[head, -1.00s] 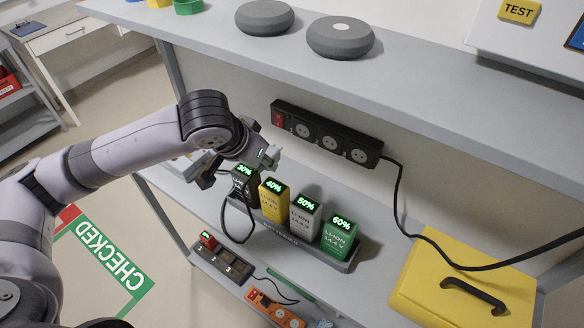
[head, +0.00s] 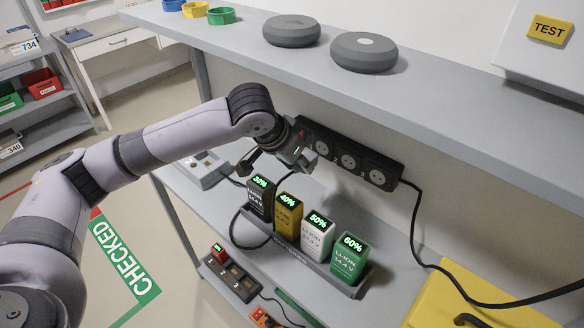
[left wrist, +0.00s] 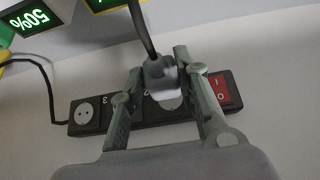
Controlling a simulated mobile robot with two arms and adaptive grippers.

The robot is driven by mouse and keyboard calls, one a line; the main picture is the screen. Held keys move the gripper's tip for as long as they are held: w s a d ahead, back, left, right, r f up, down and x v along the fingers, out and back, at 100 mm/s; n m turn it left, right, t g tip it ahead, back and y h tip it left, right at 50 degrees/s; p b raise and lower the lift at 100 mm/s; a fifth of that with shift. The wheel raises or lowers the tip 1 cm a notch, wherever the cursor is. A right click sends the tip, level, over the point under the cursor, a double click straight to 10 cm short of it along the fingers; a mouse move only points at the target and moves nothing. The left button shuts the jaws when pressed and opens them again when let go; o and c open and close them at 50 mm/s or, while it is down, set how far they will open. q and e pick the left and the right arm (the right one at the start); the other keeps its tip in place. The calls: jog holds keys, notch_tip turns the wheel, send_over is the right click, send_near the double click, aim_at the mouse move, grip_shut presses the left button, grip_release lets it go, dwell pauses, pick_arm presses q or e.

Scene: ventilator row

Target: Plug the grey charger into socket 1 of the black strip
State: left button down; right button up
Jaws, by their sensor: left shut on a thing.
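The black strip (head: 365,168) is fixed on the wall panel below the upper shelf, with its sockets in a row. In the left wrist view the strip (left wrist: 146,117) appears upside down, with the red switch (left wrist: 221,88) at the right and the socket marked 3 (left wrist: 85,111) at the left. My left gripper (head: 301,160) is in front of the strip's switch end. In the left wrist view its fingers are shut on the grey charger (left wrist: 161,76), whose dark cable runs upward. The charger partly covers the socket beside the switch (left wrist: 172,104). I cannot tell whether they touch. My right gripper is not in view.
Several batteries with green displays stand in a grey rack (head: 318,265) below the strip. The strip's black cable (head: 414,220) hangs at its right. A yellow case (head: 455,300) lies at the lower right. The upper shelf (head: 430,110) overhangs the strip.

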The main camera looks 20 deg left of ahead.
aim_at(308, 154)
pick_arm(q)
jog(key=shift+w+d, duration=0.15)
jog(key=shift+w, duration=0.35)
jog(key=shift+r, duration=0.1)
jog(key=shift+w+p, duration=0.1)
jog(key=shift+p, duration=0.45)
jog(key=shift+p, duration=0.6)
dwell(0.5)
jog(key=shift+w+d+p, duration=0.2)
jog(key=shift+w, duration=0.3)
jog(key=shift+w+d+p, duration=0.2)
jog(key=shift+w, duration=0.25)
